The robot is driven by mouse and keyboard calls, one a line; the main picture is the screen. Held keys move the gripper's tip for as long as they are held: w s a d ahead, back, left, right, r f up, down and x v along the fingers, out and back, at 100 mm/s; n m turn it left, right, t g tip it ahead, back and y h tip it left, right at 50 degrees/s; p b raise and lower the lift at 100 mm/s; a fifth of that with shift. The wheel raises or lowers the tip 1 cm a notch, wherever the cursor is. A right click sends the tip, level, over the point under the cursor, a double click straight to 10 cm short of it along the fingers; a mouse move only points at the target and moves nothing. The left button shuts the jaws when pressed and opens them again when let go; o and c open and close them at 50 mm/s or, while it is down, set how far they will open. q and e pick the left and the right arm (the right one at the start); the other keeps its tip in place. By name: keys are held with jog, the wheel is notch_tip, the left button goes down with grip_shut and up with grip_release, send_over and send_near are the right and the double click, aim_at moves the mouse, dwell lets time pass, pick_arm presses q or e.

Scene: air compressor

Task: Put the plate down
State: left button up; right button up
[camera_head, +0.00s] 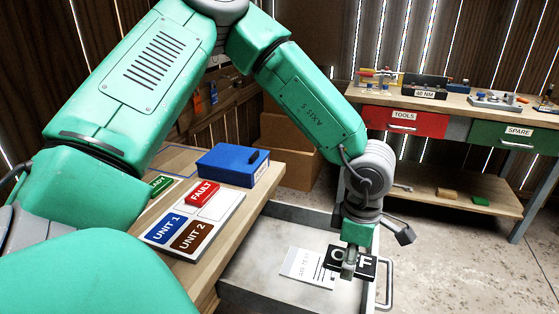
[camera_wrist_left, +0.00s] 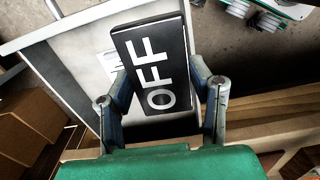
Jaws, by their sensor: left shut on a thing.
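The plate is a black rectangle with white "OFF" lettering (camera_wrist_left: 150,50); in the head view it shows partly behind the fingers (camera_head: 368,265). My left gripper (camera_wrist_left: 160,88) is shut on the plate, with one finger on each long side. In the head view my left gripper (camera_head: 350,262) is over the right side of an open grey drawer (camera_head: 255,270). The plate's height above the drawer floor is hard to tell. My right gripper is not in view.
A white card (camera_head: 307,268) lies in the drawer, beside the plate. On the bench, a white board (camera_head: 205,215) carries FAULT, UNIT 1 and UNIT 2 plates. A blue box (camera_head: 233,165) stands behind it. A tool bench (camera_head: 450,100) is at the back right.

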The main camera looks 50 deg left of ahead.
pick_arm(q)
jog(key=n, duration=0.4)
jog(key=n+b, duration=0.1)
jog(key=n, duration=0.1)
jog(key=shift+w+a+f, duration=0.1)
jog(key=shift+w+f, duration=0.1)
jog(key=shift+w, duration=0.2)
jog(key=n, duration=0.2)
jog(key=n+b, duration=0.1)
jog(key=n, duration=0.1)
jog(key=shift+w+n, duration=0.2)
jog(key=shift+n, duration=0.2)
jog(key=n, duration=0.2)
jog(key=shift+w+n, duration=0.1)
jog(key=shift+n, duration=0.2)
jog(key=shift+a+n, duration=0.3)
jog(key=shift+a+f, duration=0.15)
jog(key=shift+f, duration=0.1)
jog(key=b, duration=0.4)
send_over(339, 309)
notch_tip(339, 309, down, 12)
jog(key=shift+f, duration=0.25)
jog(key=shift+a+f+b, duration=0.1)
jog(key=shift+f+b, duration=0.2)
jog(key=shift+f, duration=0.6)
notch_tip(339, 309, down, 3)
jog(key=shift+r+b, duration=0.1)
jog(key=shift+b, duration=0.4)
jog(key=shift+f, duration=0.25)
